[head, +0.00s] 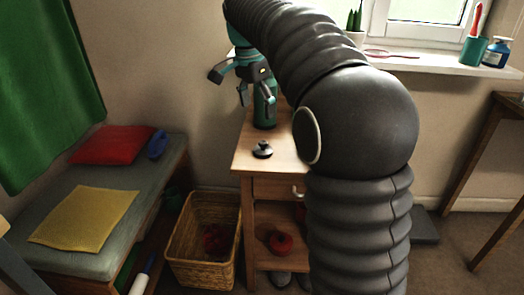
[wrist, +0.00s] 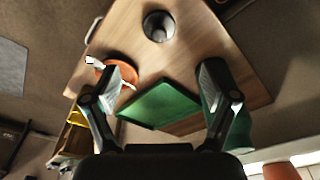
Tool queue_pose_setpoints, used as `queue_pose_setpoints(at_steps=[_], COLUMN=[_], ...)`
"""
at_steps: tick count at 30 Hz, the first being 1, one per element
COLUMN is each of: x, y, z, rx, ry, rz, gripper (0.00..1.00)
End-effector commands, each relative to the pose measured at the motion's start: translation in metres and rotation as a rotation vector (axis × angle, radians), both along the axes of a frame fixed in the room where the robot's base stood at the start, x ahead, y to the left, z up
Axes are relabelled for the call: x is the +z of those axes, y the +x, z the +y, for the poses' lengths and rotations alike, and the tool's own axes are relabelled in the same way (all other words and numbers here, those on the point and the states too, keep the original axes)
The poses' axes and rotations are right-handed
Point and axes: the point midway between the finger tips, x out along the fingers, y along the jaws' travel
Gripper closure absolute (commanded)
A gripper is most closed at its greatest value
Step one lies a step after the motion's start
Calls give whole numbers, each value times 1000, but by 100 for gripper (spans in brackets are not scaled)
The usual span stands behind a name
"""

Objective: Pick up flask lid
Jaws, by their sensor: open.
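The flask lid (head: 263,149) is a small black piece with a knob on top. It lies alone on the wooden table near its front left corner. In the wrist view it shows as a dark round shape (wrist: 159,26) near the top edge, beyond the fingertips. A green flask (head: 264,108) stands behind it; a green cylinder beside the right finger in the wrist view (wrist: 241,132) looks like the same flask. My gripper (head: 248,84) is above the table, up and behind the lid. In the wrist view its fingers (wrist: 163,88) are spread and empty.
The wrist view shows a flat green item (wrist: 160,104) and an orange round object (wrist: 122,72) on the table. A wicker basket (head: 186,262) stands left of the table. The windowsill (head: 430,64) holds a few items. The tabletop around the lid is clear.

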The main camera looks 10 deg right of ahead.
Motion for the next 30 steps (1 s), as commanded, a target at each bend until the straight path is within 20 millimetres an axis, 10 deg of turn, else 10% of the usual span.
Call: queue_pose_setpoints(at_steps=[30], x=[-116], y=[6], z=[-15], rx=[2], ry=[1], rz=[-1], gripper=[15])
